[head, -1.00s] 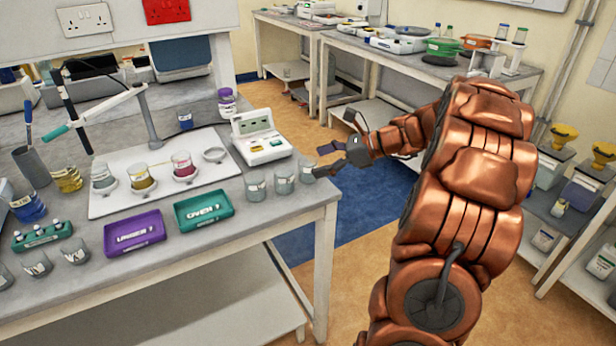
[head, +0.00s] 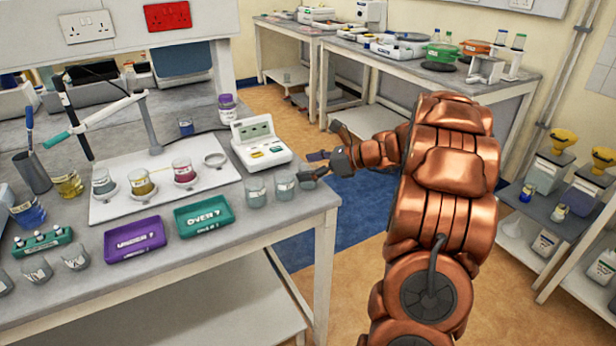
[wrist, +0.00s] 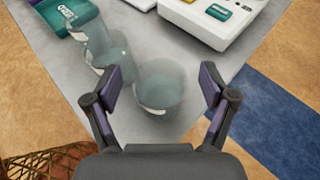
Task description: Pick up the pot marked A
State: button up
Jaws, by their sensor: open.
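Clear glass pots with white labels stand in a row at the right end of the bench. In the head view I see the left pot (head: 255,191) and the middle pot (head: 285,185); my gripper (head: 313,166) hides most of the third. In the wrist view the nearest pot (wrist: 158,90) stands between the open fingers of my gripper (wrist: 163,83), with a gap on each side. The middle pot (wrist: 112,52) and the far pot (wrist: 75,14) stand beyond the left finger. I cannot read which one carries the A.
A white instrument (head: 262,144) stands behind the pots. Green (head: 204,215) and purple (head: 135,239) trays lie to their left. More labelled pots (head: 75,257) stand at the front left. The bench edge is close to the nearest pot.

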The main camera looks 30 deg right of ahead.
jog(key=c, duration=1.3)
